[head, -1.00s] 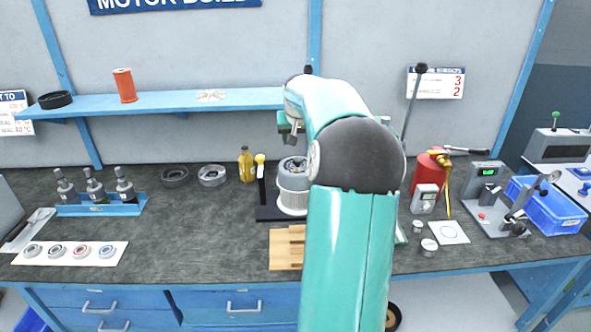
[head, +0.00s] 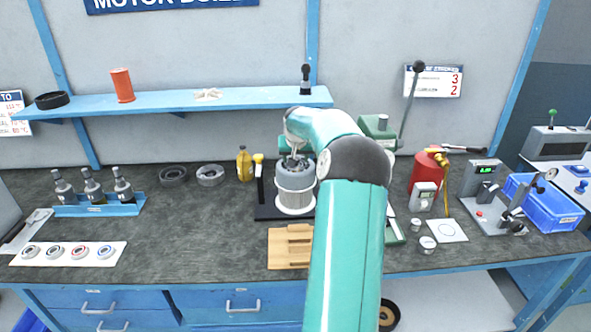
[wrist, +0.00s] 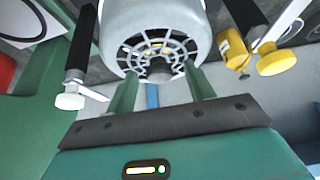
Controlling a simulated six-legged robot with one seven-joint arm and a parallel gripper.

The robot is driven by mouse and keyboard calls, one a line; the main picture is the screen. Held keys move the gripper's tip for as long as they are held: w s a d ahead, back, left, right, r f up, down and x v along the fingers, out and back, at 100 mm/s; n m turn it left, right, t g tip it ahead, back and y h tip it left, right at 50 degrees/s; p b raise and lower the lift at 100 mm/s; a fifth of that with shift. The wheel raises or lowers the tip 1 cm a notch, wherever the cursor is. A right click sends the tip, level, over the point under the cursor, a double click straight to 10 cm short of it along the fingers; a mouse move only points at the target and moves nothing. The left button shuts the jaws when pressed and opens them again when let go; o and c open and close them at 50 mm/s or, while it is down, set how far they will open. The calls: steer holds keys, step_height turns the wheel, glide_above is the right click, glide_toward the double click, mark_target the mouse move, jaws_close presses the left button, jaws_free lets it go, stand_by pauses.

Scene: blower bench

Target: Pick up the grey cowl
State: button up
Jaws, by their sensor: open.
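The grey cowl (head: 294,177) is a rounded housing with a radial vent grille, seated above a white ribbed ring on a dark stand at the middle of the bench. In the wrist view the cowl (wrist: 155,30) fills the top centre, its slotted end facing the camera. My gripper (head: 296,155) is just above the cowl in the head view. In the wrist view my gripper (wrist: 160,72) has its two green fingers apart, tips close to the grille's rim. I cannot tell whether they touch it. Nothing is held.
A wooden block (head: 288,248) lies in front. A blue shelf (head: 180,102) runs behind. A green machine (head: 377,127) stands right.

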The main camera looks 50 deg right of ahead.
steer(key=shift+c, duration=0.4)
jaws_close()
steer(key=shift+r, duration=0.1)
